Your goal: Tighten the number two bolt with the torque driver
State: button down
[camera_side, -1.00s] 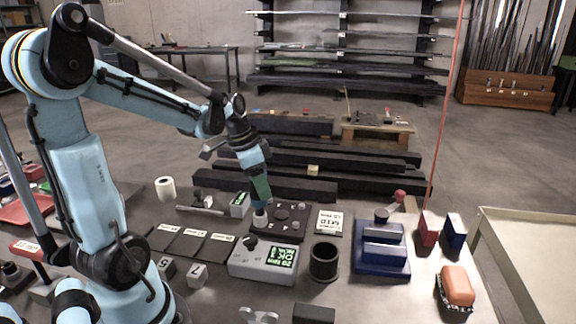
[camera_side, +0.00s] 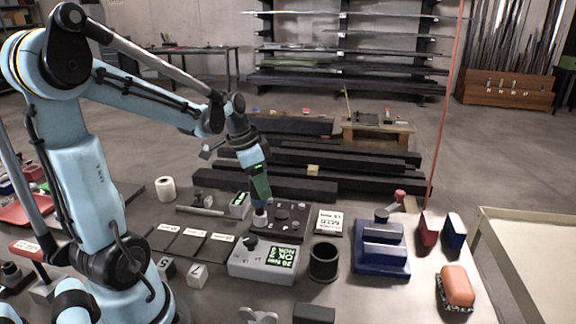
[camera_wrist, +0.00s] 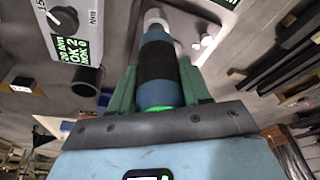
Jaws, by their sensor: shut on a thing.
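My gripper (camera_side: 260,186) is shut on the torque driver, whose blue and black grip (camera_wrist: 157,60) fills the middle of the wrist view between the green fingers. The driver is held slightly tilted with its pale tip (camera_side: 260,217) down at the left side of the dark bolt plate (camera_side: 291,231). Several dark bolt heads stand on the plate. I cannot tell which bolt the tip meets, or whether it is seated. A grey controller box (camera_side: 250,262) in front has a green lit display with text; it also shows in the wrist view (camera_wrist: 58,22).
A black cup (camera_side: 324,262) and a blue fixture (camera_side: 381,255) stand to the right. A label card (camera_side: 329,222) lies beside the plate. Dark mats (camera_side: 190,241) and numbered blocks (camera_side: 197,275) lie to the left. A white roll (camera_side: 165,189) stands behind.

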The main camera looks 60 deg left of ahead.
jog(key=shift+r, duration=2.95)
